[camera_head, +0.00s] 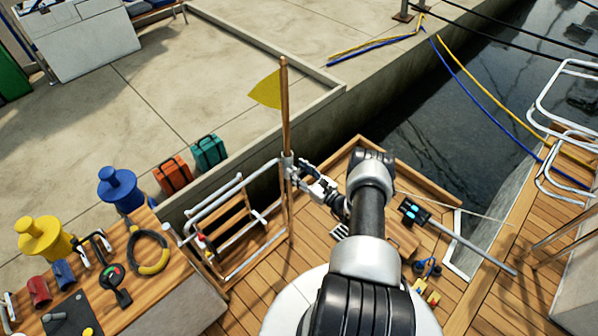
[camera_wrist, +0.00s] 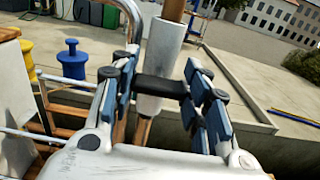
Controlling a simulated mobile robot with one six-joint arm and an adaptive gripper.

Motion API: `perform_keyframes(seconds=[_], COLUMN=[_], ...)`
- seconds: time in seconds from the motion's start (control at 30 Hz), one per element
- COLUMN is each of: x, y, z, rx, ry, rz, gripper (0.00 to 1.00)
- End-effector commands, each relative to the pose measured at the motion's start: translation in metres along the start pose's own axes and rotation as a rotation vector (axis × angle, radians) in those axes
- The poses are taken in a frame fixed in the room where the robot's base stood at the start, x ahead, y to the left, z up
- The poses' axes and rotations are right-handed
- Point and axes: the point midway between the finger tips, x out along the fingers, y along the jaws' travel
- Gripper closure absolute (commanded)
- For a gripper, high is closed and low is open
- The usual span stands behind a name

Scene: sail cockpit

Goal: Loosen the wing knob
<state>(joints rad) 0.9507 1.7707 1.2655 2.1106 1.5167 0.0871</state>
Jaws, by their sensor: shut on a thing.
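A wooden staff (camera_head: 286,118) with a yellow flag (camera_head: 266,90) stands upright in the head view. In the wrist view the staff (camera_wrist: 173,10) comes out of a pale grey sleeve (camera_wrist: 166,48). The black wing knob (camera_wrist: 160,88) sits across the front of the sleeve. My gripper (camera_wrist: 158,82) has its blue-padded fingers on both sides of the knob and is shut on it. In the head view my gripper (camera_head: 298,170) is right beside the sleeve, and the knob is too small and covered to make out.
White rails (camera_head: 222,225) with wooden steps stand left of the staff. Orange (camera_head: 172,174) and teal (camera_head: 209,151) cases stand on the quay. A grey tiller-like bar (camera_head: 460,240) lies right of my arm.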

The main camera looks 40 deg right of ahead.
Motion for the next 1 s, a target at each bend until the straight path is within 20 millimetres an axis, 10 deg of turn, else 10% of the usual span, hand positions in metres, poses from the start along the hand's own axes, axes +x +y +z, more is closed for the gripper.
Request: perform_keyframes(seconds=[1.0], x=[0.0002], y=[0.0029], z=[-0.0033], rx=[-0.722], ry=[0.002], rz=[0.001], gripper=[0.81])
